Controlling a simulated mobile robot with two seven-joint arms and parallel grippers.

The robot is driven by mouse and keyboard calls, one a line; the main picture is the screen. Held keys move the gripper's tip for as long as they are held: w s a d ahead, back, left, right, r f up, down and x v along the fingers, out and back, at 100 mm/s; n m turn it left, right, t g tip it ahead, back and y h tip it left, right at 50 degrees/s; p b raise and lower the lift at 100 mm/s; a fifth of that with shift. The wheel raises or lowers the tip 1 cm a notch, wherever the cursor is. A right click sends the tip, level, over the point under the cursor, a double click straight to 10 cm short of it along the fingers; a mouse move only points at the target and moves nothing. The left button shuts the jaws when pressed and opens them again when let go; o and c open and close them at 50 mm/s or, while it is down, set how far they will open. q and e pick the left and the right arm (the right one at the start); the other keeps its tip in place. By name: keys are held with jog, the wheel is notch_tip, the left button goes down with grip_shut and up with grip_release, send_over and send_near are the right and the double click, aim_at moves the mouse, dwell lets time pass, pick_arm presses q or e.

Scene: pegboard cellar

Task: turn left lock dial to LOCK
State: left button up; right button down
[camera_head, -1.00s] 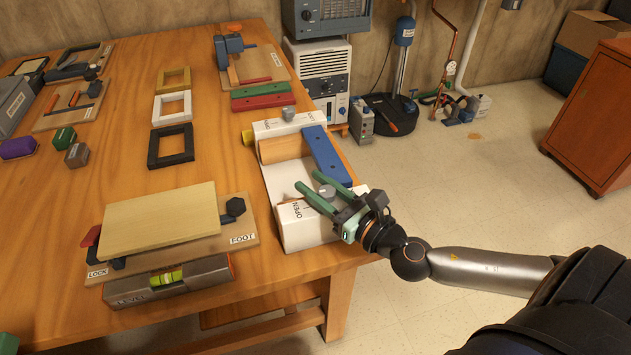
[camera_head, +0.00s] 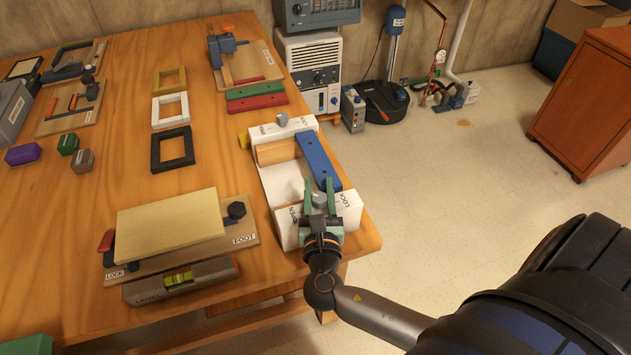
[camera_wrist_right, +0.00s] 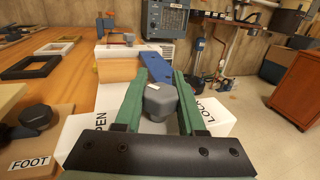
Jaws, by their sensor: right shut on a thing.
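A white fixture (camera_head: 275,185) on the table's right edge has a grey dial at each end. My right gripper (camera_head: 320,188) is at the near dial (camera_head: 319,199), with its green fingers shut on the dial's two sides. In the right wrist view this dial (camera_wrist_right: 160,102) sits between the fingers (camera_wrist_right: 160,95), with a pale mark on its top. The OPEN label (camera_wrist_right: 99,128) is left of it and the LOCK label (camera_wrist_right: 208,110) right, partly hidden by my gripper. The far dial (camera_head: 282,119) stands free. My left gripper is not in view.
A blue bar (camera_head: 317,160) and a wooden block (camera_head: 276,151) lie on the fixture. A board with LOCK and FOOT labels (camera_head: 243,240) and a level (camera_head: 165,290) are to the left.

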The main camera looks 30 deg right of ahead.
jog(key=m+g+h, duration=0.1)
jog(key=m+h, duration=0.1)
jog(key=shift+s+d+r+g+h+p, duration=0.1)
jog(key=shift+d+r+g+h+p, duration=0.05)
jog(key=shift+g+h+p, duration=0.2)
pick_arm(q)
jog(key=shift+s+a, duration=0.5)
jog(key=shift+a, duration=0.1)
pick_arm(e)
jog(key=shift+s+d+m+g+h, duration=0.1)
jog(key=shift+m+g+h, duration=0.35)
jog(key=shift+m, duration=0.05)
jog(key=shift+g, duration=0.3)
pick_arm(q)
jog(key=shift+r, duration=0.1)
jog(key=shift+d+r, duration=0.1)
pick_arm(e)
jog(key=c, duration=0.5)
grip_release()
